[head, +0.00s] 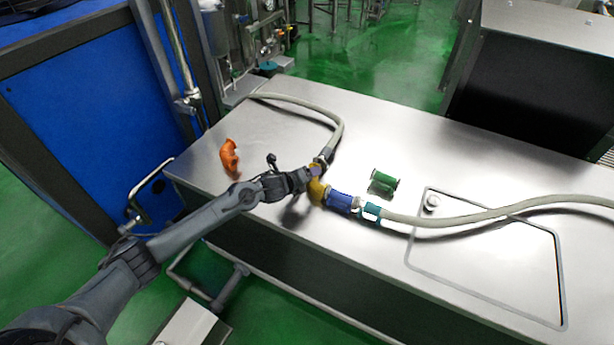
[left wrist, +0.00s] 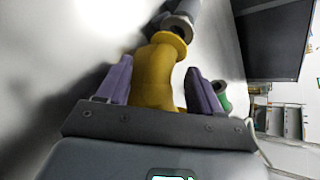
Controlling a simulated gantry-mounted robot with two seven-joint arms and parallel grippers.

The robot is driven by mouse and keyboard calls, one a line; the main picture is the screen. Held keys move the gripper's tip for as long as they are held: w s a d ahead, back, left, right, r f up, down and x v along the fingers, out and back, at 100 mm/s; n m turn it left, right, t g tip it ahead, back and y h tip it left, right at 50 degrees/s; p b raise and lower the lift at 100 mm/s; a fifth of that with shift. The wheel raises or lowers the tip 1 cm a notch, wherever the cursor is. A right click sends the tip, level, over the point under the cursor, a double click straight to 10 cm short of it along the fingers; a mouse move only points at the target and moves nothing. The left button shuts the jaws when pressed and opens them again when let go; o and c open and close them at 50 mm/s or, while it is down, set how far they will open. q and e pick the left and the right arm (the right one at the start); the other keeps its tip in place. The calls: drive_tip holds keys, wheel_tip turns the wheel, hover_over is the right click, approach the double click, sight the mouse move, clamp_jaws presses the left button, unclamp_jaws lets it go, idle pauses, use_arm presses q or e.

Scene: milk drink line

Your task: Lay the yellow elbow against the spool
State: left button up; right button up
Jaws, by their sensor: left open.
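The yellow elbow (head: 317,191) lies on the steel table at the left end of the blue spool (head: 340,201), and the two look in line and touching. In the left wrist view the elbow (left wrist: 157,76) has its flange toward a greyish pipe piece (left wrist: 180,22). My left gripper (head: 314,172) is at the elbow. In the left wrist view its purple-padded fingers (left wrist: 160,88) stand apart on either side of the elbow, with gaps visible, so it is open. My right gripper is in no view.
A teal coupling (head: 371,211) and grey hose (head: 450,219) continue right from the spool. Another hose (head: 338,128) ends behind my gripper. A green fitting (head: 383,182) and an orange elbow (head: 229,156) stand apart. The table's back right is clear.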

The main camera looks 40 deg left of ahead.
use_arm(q)
drive_tip(key=shift+s, duration=0.1)
drive_tip(key=p+v, duration=0.3)
drive_tip(key=v, duration=0.7)
drive_tip(key=shift+s+r+p, duration=0.2)
drive_tip(key=shift+s+p, duration=0.1)
drive_tip(key=shift+p, duration=0.05)
drive_tip(key=shift+d, duration=0.1)
